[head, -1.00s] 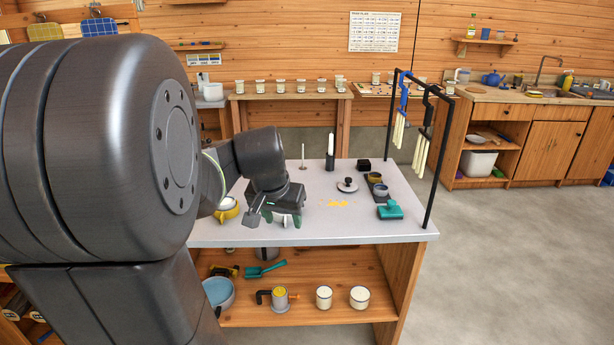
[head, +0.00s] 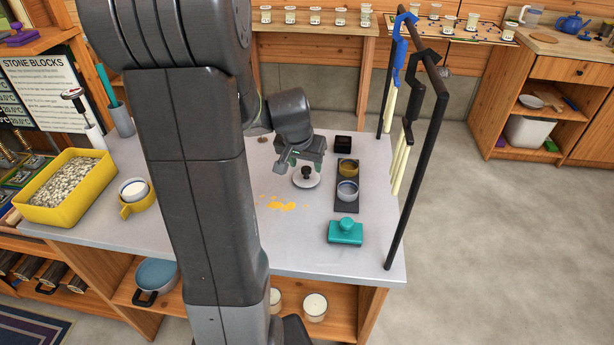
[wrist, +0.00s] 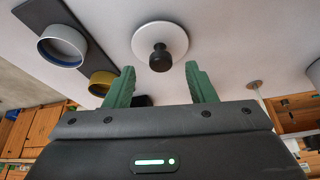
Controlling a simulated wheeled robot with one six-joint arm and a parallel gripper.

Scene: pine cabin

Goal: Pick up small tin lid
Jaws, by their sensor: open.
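The small tin lid (head: 312,182) is a white disc with a dark round knob, lying on the light grey tabletop. It also shows in the wrist view (wrist: 176,37), knob towards me. My gripper (head: 303,161) is above and just behind the lid. In the wrist view its two green fingers (wrist: 160,72) are apart and empty. The knob appears just beyond the gap between the fingertips, apart from both. The gripper partly hides the lid's far edge in the head view.
A dark tray (head: 346,206) right of the lid holds a yellow tin (head: 348,168) and a grey tin (head: 347,190). A black box (head: 343,144) stands behind, a teal block (head: 345,233) in front. A black rack (head: 408,165) lines the right edge. Yellow crumbs (head: 282,204) lie in front of the lid.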

